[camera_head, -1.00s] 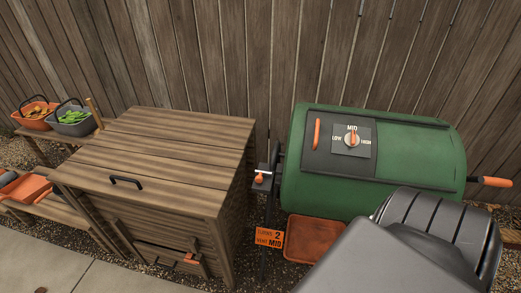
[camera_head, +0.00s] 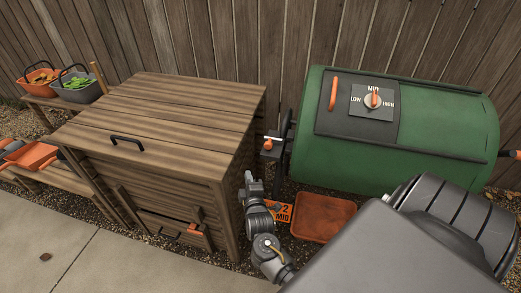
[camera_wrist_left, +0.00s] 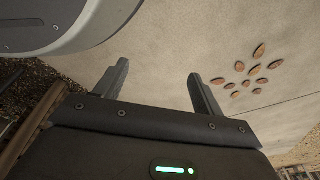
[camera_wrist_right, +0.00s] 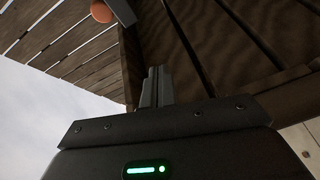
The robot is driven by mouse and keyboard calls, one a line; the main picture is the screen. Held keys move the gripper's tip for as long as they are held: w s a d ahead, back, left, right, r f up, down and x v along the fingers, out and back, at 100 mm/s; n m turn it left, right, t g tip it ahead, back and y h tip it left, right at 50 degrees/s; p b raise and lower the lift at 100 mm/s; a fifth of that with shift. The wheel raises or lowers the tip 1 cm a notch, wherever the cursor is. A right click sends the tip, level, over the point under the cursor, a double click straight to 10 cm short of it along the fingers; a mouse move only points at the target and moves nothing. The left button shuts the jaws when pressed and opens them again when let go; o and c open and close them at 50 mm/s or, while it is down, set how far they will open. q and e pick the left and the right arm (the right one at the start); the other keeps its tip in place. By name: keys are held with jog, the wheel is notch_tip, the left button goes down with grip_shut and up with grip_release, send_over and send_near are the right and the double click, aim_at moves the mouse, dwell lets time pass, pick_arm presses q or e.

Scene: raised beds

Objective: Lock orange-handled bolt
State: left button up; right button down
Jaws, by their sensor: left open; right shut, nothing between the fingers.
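The orange-handled bolt (camera_head: 267,145) sits on a dark bracket at the left end of the green drum (camera_head: 430,140). An orange knob (camera_wrist_right: 102,11) on a grey plate, which looks like this handle, shows at the top of the right wrist view. My right gripper (camera_head: 249,178) is shut and empty, pointing up beside the wooden bin's right side, below and left of the bolt and apart from it. Its closed fingers (camera_wrist_right: 157,78) show in the right wrist view. My left gripper (camera_wrist_left: 157,75) is open and empty above the paving. I cannot tell whether the bolt is locked.
The wooden bin (camera_head: 165,105) stands close left of my right gripper, with an orange-handled latch (camera_head: 196,229) low in front. An orange tray (camera_head: 322,216) lies under the drum. A dial (camera_head: 373,100) is on the drum.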

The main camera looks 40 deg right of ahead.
aim_at(261, 153)
pick_arm(q)
jog(key=shift+w+r, duration=0.5)
pick_arm(e)
jog(key=shift+h, duration=0.9)
jog(key=r, duration=0.1)
jog(key=d+r, duration=0.1)
jog(key=r, duration=0.1)
jog(key=d+r, duration=0.1)
jog(key=r, duration=0.1)
jog(key=shift+s, duration=0.2)
jog(key=shift+w, duration=0.1)
jog(key=b+x, duration=0.1)
jog(key=x, duration=0.9)
jog(key=s+d, duration=0.2)
jog(key=s, duration=0.1)
jog(key=shift+s+d+f, duration=0.1)
jog(key=shift+f, duration=0.15)
pick_arm(q)
jog(key=shift+w+d+r, duration=0.25)
jog(key=shift+w+r, duration=0.2)
jog(key=shift+r, duration=0.2)
